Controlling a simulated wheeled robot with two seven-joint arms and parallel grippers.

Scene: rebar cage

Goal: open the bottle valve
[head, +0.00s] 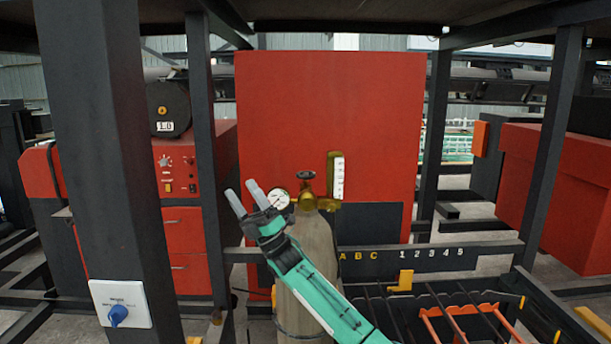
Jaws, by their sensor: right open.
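A grey gas bottle (316,240) stands upright in the middle of the head view. Its valve has a dark round handwheel (306,175) on top of a brass body (307,200). A round white gauge (279,199) sits to the left of the valve, and a flow tube with a white scale (338,178) to the right. My right gripper (246,197) is open and empty, left of the gauge, with its grey fingers pointing up and left, away from the handwheel. My green right arm covers part of the bottle. My left gripper is not in view.
A dark post (109,150) with a blue rotary switch (118,315) stands at the left. A red cabinet (330,110) is behind the bottle. A dark rail (440,254) marked with letters and numbers runs right of the bottle, above a rack with orange parts (470,322).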

